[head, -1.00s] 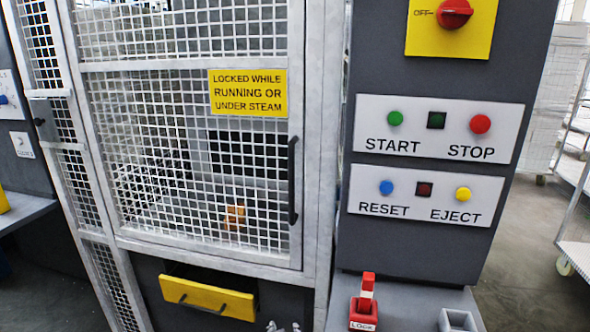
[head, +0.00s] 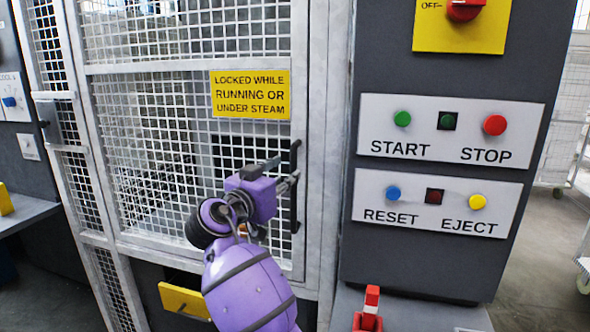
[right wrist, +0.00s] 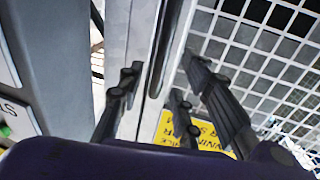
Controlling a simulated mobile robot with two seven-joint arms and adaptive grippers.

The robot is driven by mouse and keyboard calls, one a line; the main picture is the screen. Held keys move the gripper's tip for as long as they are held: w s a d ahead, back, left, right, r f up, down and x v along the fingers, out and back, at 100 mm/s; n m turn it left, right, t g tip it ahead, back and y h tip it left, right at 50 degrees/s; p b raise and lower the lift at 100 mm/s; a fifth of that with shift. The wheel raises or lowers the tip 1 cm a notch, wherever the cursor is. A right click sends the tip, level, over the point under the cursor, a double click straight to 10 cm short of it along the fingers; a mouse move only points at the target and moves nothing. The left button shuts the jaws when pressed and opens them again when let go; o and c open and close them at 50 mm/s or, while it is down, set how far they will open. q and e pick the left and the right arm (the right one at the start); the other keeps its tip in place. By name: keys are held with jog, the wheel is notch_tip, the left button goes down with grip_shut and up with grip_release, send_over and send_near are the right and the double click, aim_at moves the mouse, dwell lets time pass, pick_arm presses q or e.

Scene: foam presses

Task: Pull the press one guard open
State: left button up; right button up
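The press one guard (head: 190,68) is a white-framed mesh door, and it looks closed. Its black vertical handle (head: 295,217) is on the right side of the door. My right gripper (head: 287,175), purple with dark fingers, is at the handle in the head view and hides part of it and of the mesh. In the right wrist view the fingers of the gripper (right wrist: 163,88) are spread apart, with the handle bar (right wrist: 167,45) between them. I cannot tell whether a finger touches it. My left gripper is not in view.
A yellow sign (head: 250,93) about locking is on the guard. Right of the guard is a grey panel with START/STOP buttons (head: 450,125) and RESET/EJECT buttons (head: 437,203). A red lock part (head: 370,310) stands below. A yellow drawer (head: 183,300) is under the guard.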

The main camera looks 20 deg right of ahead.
aim_at(291, 170)
jog(key=x, duration=0.4)
jog(key=shift+w+d+r+p, duration=0.1)
jog(key=shift+p, duration=0.2)
jog(key=shift+w+d, duration=0.35)
jog(key=c, duration=0.8)
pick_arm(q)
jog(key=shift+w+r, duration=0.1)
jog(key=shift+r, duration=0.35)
pick_arm(e)
grip_shut()
